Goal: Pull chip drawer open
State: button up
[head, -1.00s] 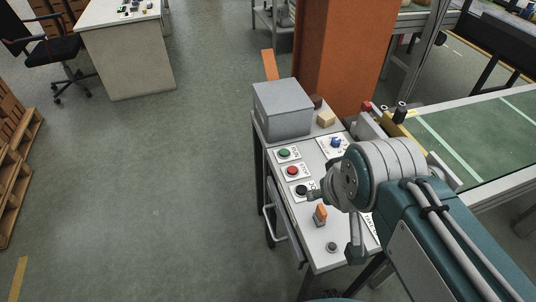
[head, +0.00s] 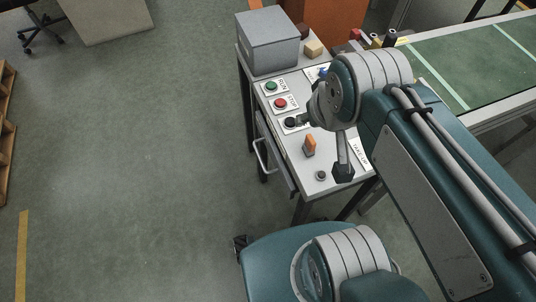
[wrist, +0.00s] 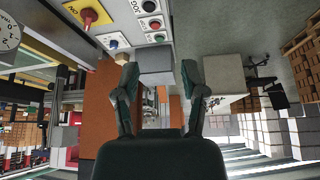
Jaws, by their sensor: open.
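The drawer (head: 281,158) sits under the top of the small control table, facing left in the head view. Its pale bar handle (head: 260,157) stands out from the front. The drawer looks flush or nearly so, and its inside is hidden. My arm reaches over the right side of the table, with its wrist above the panel. My gripper (wrist: 158,88) shows in the wrist view with its two dark fingers spread and nothing between them. It is apart from the handle. The wrist view does not show the drawer or handle clearly.
The control table (head: 327,183) carries a grey box (head: 268,42), green (head: 271,87), red (head: 280,103) and black buttons, and an orange switch (head: 309,145). A green conveyor (head: 480,60) stands to the right. The floor (head: 150,150) left of the drawer is clear.

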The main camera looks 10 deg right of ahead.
jog(key=w+a+f+g, duration=0.1)
jog(key=w+f+g, duration=0.1)
jog(key=w+f, duration=0.4)
jog(key=n+g+h, duration=0.1)
jog(key=g+h, duration=0.1)
send_over(259, 156)
jog(key=s, duration=0.1)
jog(key=s+a+f+x, duration=0.1)
jog(key=s+a+x, duration=0.1)
jog(key=x, duration=1.1)
jog(key=shift+n+g, duration=0.4)
jog(key=shift+g, duration=0.2)
jog(key=f, duration=1.4)
jog(key=w+f, duration=0.1)
jog(key=f, duration=0.6)
jog(key=shift+a+f, duration=0.2)
grip_shut()
